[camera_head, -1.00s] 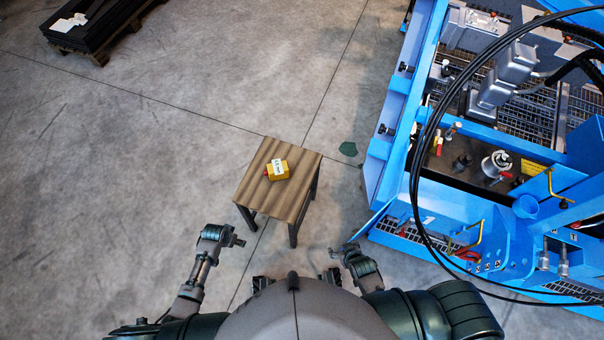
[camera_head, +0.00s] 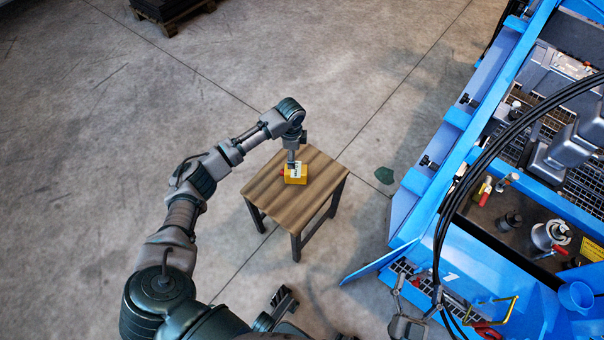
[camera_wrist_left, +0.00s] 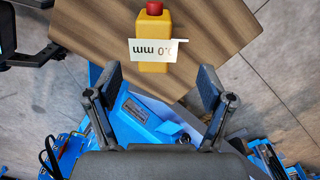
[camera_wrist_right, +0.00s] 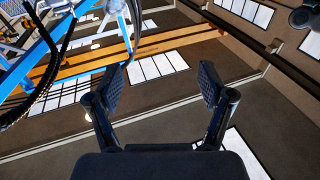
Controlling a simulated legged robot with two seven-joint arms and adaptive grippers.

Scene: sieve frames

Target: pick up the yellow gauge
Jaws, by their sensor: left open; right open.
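The yellow gauge (camera_head: 296,180) lies on a small wooden table (camera_head: 325,178). It has a red button and a white label. In the left wrist view the gauge (camera_wrist_left: 154,66) shows its label with "mm" upside down, beyond the fingertips. My left gripper (camera_head: 291,163) is over the table, close above the gauge, and hides part of it. In the left wrist view its jaws (camera_wrist_left: 160,85) are spread, with nothing between them. My right gripper (camera_head: 418,288) is open and empty, beside the blue machine at the lower right; its open jaws (camera_wrist_right: 164,82) show in the right wrist view.
A large blue machine (camera_head: 421,185) with black cables (camera_head: 455,190) fills the right side. A dark pallet stack (camera_head: 170,12) stands at the far upper left. The concrete floor left of the table and behind it is clear.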

